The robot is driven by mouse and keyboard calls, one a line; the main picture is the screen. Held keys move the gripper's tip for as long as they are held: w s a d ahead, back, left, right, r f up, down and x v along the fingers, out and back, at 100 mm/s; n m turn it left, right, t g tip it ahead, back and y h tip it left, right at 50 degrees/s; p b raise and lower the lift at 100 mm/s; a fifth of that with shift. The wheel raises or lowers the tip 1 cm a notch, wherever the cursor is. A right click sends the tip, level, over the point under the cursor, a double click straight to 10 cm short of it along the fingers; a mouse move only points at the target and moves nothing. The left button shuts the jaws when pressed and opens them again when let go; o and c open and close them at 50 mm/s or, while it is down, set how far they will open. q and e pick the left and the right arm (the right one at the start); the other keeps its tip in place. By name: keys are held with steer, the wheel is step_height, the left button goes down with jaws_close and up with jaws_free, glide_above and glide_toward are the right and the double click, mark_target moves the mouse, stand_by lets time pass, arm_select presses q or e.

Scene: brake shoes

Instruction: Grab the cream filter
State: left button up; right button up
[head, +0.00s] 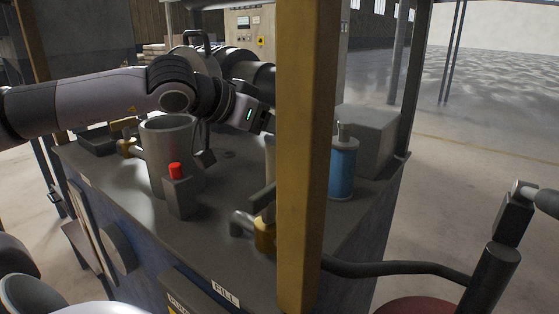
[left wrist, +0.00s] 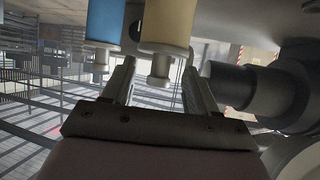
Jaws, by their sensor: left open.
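The cream filter (left wrist: 166,25) is at the top of the left wrist view, its small pale knob pointing down in that picture. In the head view only a pale sliver of it (head: 270,150) shows beside the yellow post, which hides the rest. My left gripper (left wrist: 160,82) is open, with a finger on each side of the knob and nothing clamped. I cannot tell whether either finger touches it. In the head view the fingertips are hidden behind the post. My right gripper is not in view.
A blue filter (head: 342,170) stands just right of the post, close to the cream one. The yellow post (head: 300,160) crosses the front of the bench (head: 225,235). A grey pot (head: 168,150) and a red-topped block (head: 179,193) stand to the left, a grey box (head: 370,138) behind.

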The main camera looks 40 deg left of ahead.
arm_select(q)
jaws_close()
stand_by(0.3)
